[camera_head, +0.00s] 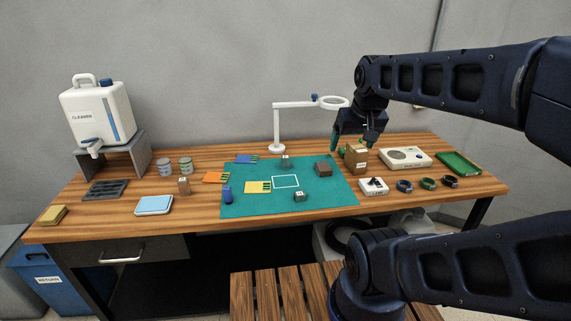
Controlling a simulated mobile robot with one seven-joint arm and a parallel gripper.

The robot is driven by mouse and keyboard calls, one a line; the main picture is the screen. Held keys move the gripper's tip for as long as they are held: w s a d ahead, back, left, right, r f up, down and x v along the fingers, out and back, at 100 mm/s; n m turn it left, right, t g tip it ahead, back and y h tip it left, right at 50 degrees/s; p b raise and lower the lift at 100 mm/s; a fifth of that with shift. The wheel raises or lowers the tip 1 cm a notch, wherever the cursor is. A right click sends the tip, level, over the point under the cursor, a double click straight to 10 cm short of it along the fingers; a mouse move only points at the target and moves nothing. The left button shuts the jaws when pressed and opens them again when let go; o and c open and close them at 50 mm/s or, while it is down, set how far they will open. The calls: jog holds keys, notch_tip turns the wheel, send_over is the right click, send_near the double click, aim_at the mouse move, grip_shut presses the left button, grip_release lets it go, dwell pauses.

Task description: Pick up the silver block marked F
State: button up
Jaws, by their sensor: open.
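Two small grey blocks with white labels are on the teal mat (235,207). One grey block (299,197) is near the mat's front edge, right of centre. The other grey block (285,163) is near the back edge. The letters are too small to read, so I cannot tell which is marked F. My gripper (353,147) is open and points down at the back right of the mat, by a brown box (356,159). It is well to the right of both grey blocks, and nothing shows held in it.
A magnifier lamp (277,130) stands behind the mat. A white device (404,157), a green tray (459,163) and several coils (428,183) are at right.

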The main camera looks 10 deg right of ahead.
jog(key=c, duration=0.4)
jog(key=shift+w, duration=0.15)
jog(key=w+a+f+t+y, duration=0.1)
jog(key=w+a+f, duration=0.2)
jog(key=w, duration=0.5)
jog(key=w+a+f+t, duration=0.2)
jog(key=w+f, duration=0.1)
jog(key=w, duration=0.6)
jog(key=w+a+f+t+y, duration=0.1)
jog(key=w+a+f, duration=0.25)
jog(key=w, duration=0.45)
jog(key=w+a+f+m+t+h, duration=0.1)
jog(key=w+a+f+t, duration=0.1)
jog(key=w+f, duration=0.55)
jog(key=t+h, duration=0.2)
send_near(286, 159)
jog(key=shift+w+a+f+t, duration=0.15)
jog(key=shift+w+f+t, duration=0.2)
jog(key=shift+f+t, duration=0.05)
jog(key=shift+h, duration=0.3)
jog(key=shift+x, duration=5.45)
